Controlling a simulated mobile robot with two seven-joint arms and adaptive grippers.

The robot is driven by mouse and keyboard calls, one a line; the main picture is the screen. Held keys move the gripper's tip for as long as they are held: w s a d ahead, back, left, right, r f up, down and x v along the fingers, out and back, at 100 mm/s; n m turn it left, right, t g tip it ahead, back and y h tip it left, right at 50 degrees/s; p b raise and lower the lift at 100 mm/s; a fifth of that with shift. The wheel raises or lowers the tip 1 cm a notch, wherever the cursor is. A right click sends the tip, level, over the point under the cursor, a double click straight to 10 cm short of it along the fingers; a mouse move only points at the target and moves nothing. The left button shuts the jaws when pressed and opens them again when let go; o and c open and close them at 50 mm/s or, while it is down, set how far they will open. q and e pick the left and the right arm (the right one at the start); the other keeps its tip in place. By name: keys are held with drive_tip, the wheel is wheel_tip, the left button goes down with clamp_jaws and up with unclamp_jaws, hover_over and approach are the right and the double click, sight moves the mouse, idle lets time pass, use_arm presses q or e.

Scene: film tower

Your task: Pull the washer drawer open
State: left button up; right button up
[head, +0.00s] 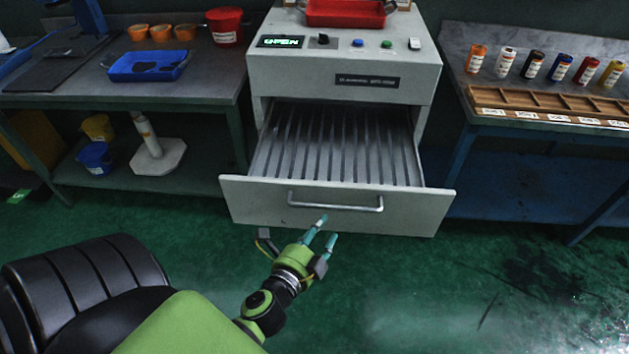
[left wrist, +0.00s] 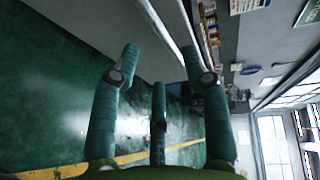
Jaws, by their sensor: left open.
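A silver bar handle (head: 335,205) runs across the drawer front. Whether a fingertip touches the handle is hard to tell. My right gripper is not in view.
A red tray (head: 346,14) sits on the washer top. The left bench holds a blue tray (head: 148,66), a red tub (head: 226,27) and orange bowls (head: 161,33). The right bench holds several film canisters and a wooden rack (head: 545,101). Green floor in front is clear.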

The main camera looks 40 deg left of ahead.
use_arm(q)
drive_tip(key=shift+v, duration=1.45)
drive_tip(key=shift+f, duration=0.1)
